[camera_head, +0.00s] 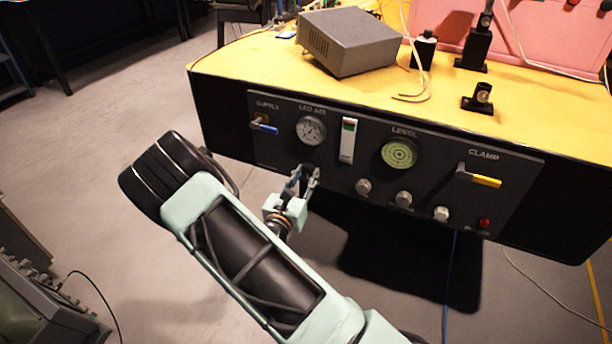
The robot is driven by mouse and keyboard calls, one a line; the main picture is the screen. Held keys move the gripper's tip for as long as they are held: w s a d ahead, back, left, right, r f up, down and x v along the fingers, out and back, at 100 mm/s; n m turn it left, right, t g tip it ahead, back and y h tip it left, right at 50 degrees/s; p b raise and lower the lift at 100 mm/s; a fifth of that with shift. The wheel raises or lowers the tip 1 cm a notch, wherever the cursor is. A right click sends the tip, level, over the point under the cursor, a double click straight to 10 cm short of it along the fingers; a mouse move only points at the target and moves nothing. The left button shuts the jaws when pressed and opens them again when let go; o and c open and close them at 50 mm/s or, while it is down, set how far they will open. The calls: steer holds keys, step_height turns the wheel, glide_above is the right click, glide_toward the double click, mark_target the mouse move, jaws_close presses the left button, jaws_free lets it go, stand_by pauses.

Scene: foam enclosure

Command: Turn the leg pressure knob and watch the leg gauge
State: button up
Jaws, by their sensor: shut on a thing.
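The leg gauge (311,130) is a round white dial on the black control panel (345,194), under a label that seems to read "LEG AIR". Its needle is too small to read. My gripper (304,174) reaches up to the panel just below this gauge. Its fingers are closed at the panel face, on what appears to be the leg pressure knob. The fingers hide that knob, so its turn cannot be seen.
Right of my gripper are several pale knobs, one nearest (363,187). The panel also has a blue supply lever (264,127), a green level dial (398,154), a yellow clamp lever (486,181) and a red button (485,223). A grey box (350,42) sits on the yellow top.

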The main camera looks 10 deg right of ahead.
steer(key=m, duration=0.3)
steer(key=shift+f+m+b, duration=0.1)
steer(key=shift+m+b, duration=0.2)
steer(key=shift+b, duration=0.1)
steer(key=shift+m+h+b, duration=0.3)
steer(key=shift+m+b, duration=0.25)
steer(key=shift+m, duration=1.15)
steer(key=o, duration=1.2)
steer(key=shift+c, duration=0.2)
steer(key=v, duration=1.2)
steer(key=shift+d+f, duration=0.1)
